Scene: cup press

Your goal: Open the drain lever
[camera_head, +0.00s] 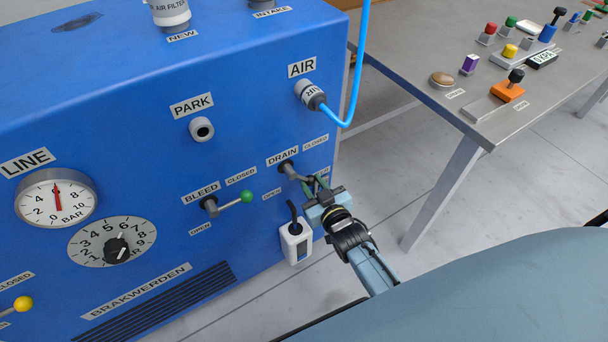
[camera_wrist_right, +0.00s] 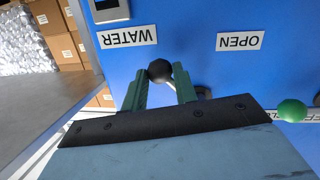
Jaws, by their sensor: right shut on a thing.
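The drain lever sticks out of the blue panel below the DRAIN label (camera_head: 282,157). Its dark pivot (camera_head: 286,167) shows in the head view, and its arm runs right and slightly down into my right gripper (camera_head: 313,185). In the right wrist view the lever's black knob (camera_wrist_right: 160,70) shows between the green fingers of my right gripper (camera_wrist_right: 158,90), which is shut on the lever. The lever points between the CLOSED label (camera_head: 315,142) at upper right and the OPEN label (camera_head: 272,194) at lower left. My left gripper is not in view.
The bleed lever (camera_head: 232,202) with a green knob sits left of the drain lever. A white box with a black cable (camera_head: 296,243) is just below my gripper. A blue air hose (camera_head: 358,75) hangs above. A metal table (camera_head: 420,50) stands at right.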

